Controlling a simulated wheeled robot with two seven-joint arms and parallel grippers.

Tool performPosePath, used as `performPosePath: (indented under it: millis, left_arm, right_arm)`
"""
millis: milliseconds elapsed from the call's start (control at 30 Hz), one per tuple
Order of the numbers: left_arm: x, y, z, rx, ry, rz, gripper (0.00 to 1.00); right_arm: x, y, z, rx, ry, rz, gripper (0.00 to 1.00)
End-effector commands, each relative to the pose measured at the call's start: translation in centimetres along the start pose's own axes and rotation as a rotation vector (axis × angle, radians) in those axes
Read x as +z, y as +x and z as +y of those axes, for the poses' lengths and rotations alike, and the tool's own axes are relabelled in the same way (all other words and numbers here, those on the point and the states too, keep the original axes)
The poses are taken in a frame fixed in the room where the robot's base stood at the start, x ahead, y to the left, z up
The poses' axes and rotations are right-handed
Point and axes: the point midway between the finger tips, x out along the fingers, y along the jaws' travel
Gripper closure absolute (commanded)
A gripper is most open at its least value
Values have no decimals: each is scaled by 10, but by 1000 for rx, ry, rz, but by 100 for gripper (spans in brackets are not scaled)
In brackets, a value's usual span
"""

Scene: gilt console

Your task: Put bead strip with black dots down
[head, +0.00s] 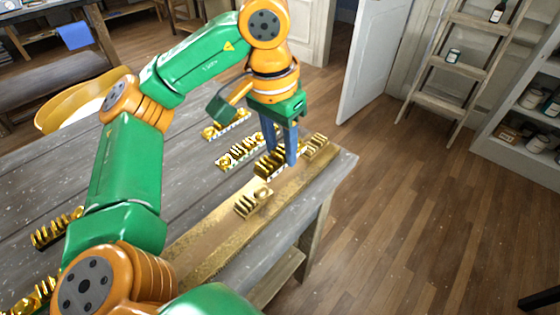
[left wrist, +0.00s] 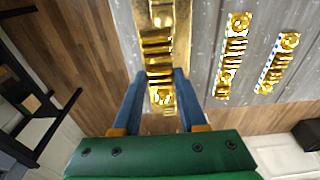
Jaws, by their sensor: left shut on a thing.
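My left gripper (head: 281,157) is shut on a gold bead strip (head: 266,164) over the gilt board (head: 205,238) along the table's near right edge. In the left wrist view, the held strip (left wrist: 158,67) lies between the two blue fingers, with the gilt surface (left wrist: 181,28) behind it. I cannot make out black dots on it, nor whether it touches the board. One gold strip (head: 317,146) is on the board just beyond the gripper, and another gold piece (head: 247,206) is nearer. My right gripper is not in view.
Two gold strips with pale, dotted bases (head: 240,153) (head: 227,124) lie on the grey table (head: 195,178) left of the gripper. More gold strips (head: 57,229) lie at the left. A yellow chair (head: 75,100) stands beyond the table.

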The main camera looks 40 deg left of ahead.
Motion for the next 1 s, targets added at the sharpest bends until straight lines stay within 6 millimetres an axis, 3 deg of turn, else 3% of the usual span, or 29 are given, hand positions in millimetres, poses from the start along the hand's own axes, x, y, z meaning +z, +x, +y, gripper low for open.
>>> performPosePath:
  millis: [33,267,400,767,800,900,1000]
  left_arm:
    - [-5,16,-3,2,-2,-6,100]
    - [-26,48,-12,-2,-2,-3,100]
    - [-22,72,-12,-2,-1,0,100]
    - [-21,78,-11,1,0,2,100]
    - [-21,78,-11,1,0,2,56]
    - [-21,77,-11,1,0,2,29]
    - [-21,77,-11,1,-1,2,28]
  right_arm:
    - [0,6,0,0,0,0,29]
    - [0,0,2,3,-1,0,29]
    - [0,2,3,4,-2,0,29]
    - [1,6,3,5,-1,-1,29]
    - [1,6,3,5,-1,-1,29]
    - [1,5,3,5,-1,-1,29]
    - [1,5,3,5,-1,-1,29]
